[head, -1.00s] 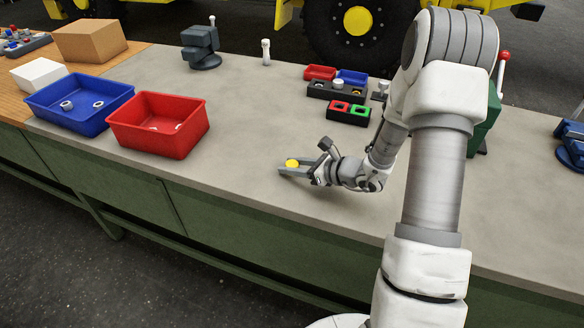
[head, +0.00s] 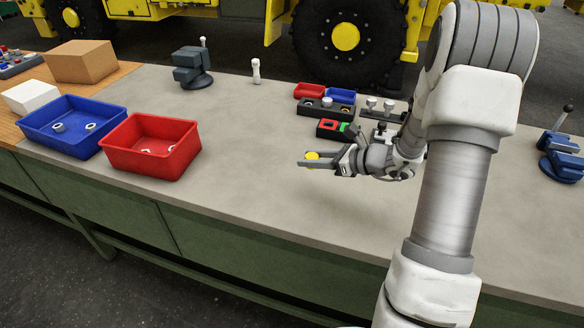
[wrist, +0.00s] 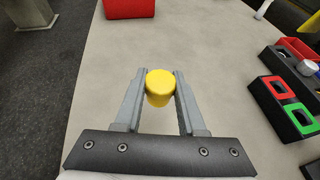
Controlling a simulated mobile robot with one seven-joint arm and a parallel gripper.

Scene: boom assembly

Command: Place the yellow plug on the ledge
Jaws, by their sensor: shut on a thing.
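The yellow plug (head: 312,156) is a short, round-topped cylinder. My gripper (head: 306,163) is shut on it, with the plug between the fingertips over the grey bench. In the wrist view the plug (wrist: 160,85) stands roughly upright between the two grey fingers of my gripper (wrist: 160,76), its top above them. The bench top shows beyond and around it. I cannot tell for sure which surface is the ledge.
A black block with red and green square frames (head: 332,128) is close behind my gripper, partly hidden by the arm. A red bin (head: 120,152) and a blue bin (head: 42,138) stand left. The bench (head: 235,150) between red bin and gripper is clear.

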